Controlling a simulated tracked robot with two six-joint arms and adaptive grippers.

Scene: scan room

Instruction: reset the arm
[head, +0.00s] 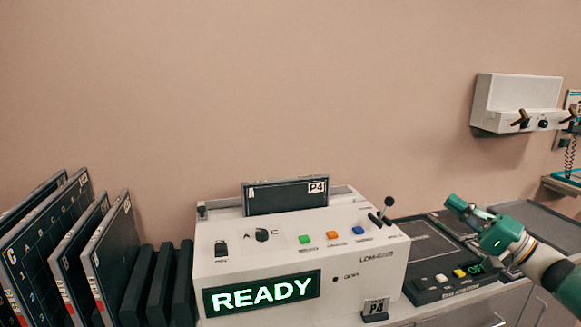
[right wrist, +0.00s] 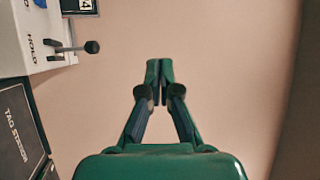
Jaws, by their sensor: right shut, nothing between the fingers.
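My right arm comes in from the right edge of the head view. Its green gripper (head: 458,206) is above the dark tag station, to the right of the white machine (head: 270,237). In the right wrist view the fingers of this gripper (right wrist: 159,72) meet at the tips. They are shut with nothing between them, and bare wall is behind them. My left gripper is not in view.
The machine's display (head: 262,293) reads READY, and a dark P4 plate (head: 287,195) stands in its top. A lever (head: 386,208) rises at its right end. Dark panels (head: 110,255) stand at left. The tag station (head: 425,245) and a wall unit (head: 517,103) are at right.

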